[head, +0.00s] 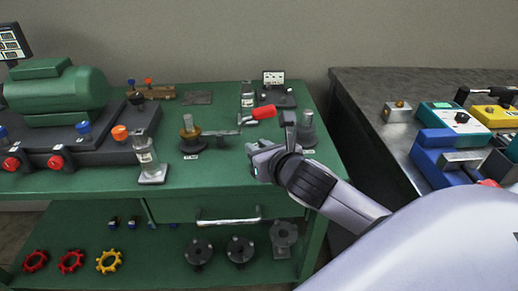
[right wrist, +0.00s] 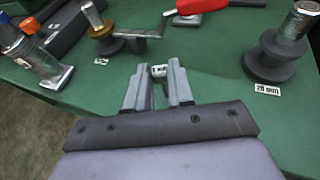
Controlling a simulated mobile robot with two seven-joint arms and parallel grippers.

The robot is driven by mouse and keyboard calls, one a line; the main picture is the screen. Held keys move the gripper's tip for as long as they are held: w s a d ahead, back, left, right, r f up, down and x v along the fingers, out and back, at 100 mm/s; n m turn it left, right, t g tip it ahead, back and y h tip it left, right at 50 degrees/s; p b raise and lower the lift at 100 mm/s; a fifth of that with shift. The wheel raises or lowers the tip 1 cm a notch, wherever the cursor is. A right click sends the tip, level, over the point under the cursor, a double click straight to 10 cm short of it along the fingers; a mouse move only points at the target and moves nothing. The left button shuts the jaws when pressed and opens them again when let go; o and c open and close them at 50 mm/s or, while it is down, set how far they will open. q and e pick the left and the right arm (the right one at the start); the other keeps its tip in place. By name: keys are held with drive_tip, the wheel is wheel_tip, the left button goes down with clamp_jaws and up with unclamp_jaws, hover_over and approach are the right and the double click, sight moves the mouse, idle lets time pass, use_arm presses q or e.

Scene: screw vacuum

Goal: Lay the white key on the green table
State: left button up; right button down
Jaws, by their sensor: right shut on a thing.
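My right gripper (head: 271,150) is over the front right part of the green table (head: 215,172). In the right wrist view, its two grey fingers (right wrist: 158,67) are close together on a small white piece, the white key (right wrist: 159,72), which shows between the fingertips. Most of the key is hidden by the fingers, and I cannot make it out in the head view. How far it is above the tabletop is hard to tell. My left gripper is not in view.
A red-handled tool (head: 263,112) lies behind the gripper. A grey spool-like part (head: 306,132) stands just to its right, and a brass-based part with a lever (head: 189,134) to its left. A glass-bodied cylinder (head: 147,158) stands front left. Bare green surface lies between them.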

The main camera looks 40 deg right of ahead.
drive_tip(key=c, duration=1)
unclamp_jaws()
